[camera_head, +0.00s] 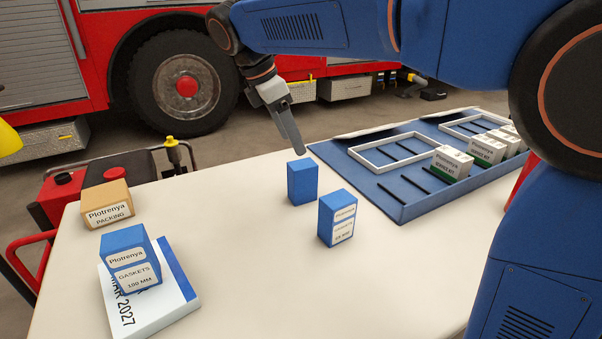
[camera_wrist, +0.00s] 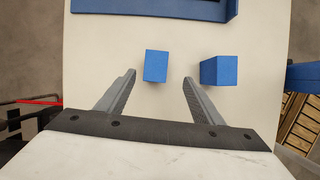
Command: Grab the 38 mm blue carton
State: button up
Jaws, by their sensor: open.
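My gripper (camera_head: 297,150) is open and empty above the table, pointing down just above and behind a plain-looking blue carton (camera_head: 302,182) whose visible faces show no label. In the wrist view that carton (camera_wrist: 155,65) lies ahead of and between the two fingers (camera_wrist: 158,78), apart from both. A second blue carton (camera_head: 337,217) stands nearer the front right, with white labels reading Plotrenya and gaskets; its size number is too small to read surely. In the wrist view it is the right-hand carton (camera_wrist: 219,71), outside the fingers. I cannot tell which one is 38 mm.
A blue tray (camera_head: 400,208) with white and green service kits fills the right back. The table (camera_head: 245,290) front is clear.

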aim_at(300, 164)
jog(key=x, duration=1.1)
jog(key=shift+w+a+f, duration=0.25)
jog(key=shift+w+f, duration=0.15)
jog(key=shift+f, duration=0.05)
jog(key=shift+s+a+x, duration=0.1)
jog(key=shift+a+x, duration=0.1)
jog(key=shift+x, duration=1.15)
jog(key=shift+s+a+x, duration=0.1)
jog(key=shift+a+x, duration=0.1)
jog(key=shift+x, duration=1.15)
jog(key=shift+f, duration=0.15)
jog(key=shift+c, duration=0.6)
jog(key=c, duration=1.1)
